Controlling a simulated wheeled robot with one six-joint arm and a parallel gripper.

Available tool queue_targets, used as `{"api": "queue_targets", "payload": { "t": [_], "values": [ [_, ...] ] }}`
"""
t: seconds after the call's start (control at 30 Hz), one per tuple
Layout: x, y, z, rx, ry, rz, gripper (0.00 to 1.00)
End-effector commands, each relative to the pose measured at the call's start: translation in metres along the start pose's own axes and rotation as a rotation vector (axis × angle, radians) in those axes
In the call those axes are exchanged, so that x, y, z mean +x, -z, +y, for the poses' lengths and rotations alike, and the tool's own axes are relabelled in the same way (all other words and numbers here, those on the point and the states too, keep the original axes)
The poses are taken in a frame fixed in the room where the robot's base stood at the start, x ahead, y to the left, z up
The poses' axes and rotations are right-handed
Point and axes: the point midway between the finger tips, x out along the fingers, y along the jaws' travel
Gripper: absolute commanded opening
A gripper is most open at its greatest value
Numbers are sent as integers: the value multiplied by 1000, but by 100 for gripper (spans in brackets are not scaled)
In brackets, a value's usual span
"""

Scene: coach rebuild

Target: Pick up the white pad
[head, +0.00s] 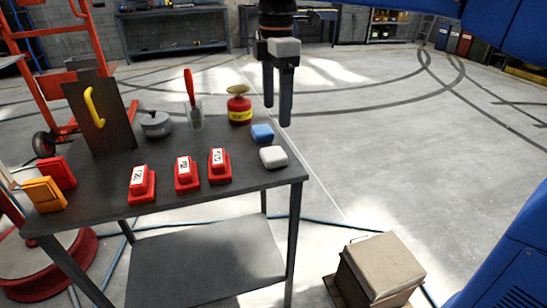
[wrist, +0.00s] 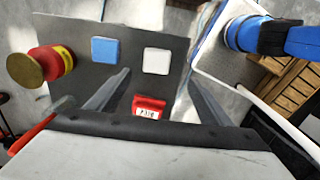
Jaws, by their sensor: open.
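The white pad (head: 273,157) lies on the dark table near its right edge. It also shows in the wrist view (wrist: 156,61) as a white rounded square, beside a blue pad (wrist: 105,50). The blue pad (head: 262,133) lies just behind the white one in the head view. My gripper (head: 277,112) is open and empty, with its fingers pointing down, above and behind the pads near the table's right side. In the wrist view the two fingers (wrist: 163,92) stand apart, and neither touches the white pad.
Three red labelled blocks (head: 187,174) stand along the table's front. A red and yellow can (head: 239,109), a red-handled brush (head: 192,100), a grey round object (head: 156,124) and an upright dark plate (head: 100,115) stand behind. A cardboard box (head: 383,264) is on the floor.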

Motion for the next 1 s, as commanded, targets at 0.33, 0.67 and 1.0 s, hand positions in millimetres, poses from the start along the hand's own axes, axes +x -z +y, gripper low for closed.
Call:
{"api": "queue_targets", "payload": {
  "t": [0.33,0.67,1.0],
  "values": [
    [59,0,0,1,1,0,73],
    [82,1,2,2,-1,0,73],
    [123,4,8,2,0,0,73]
  ]
}}
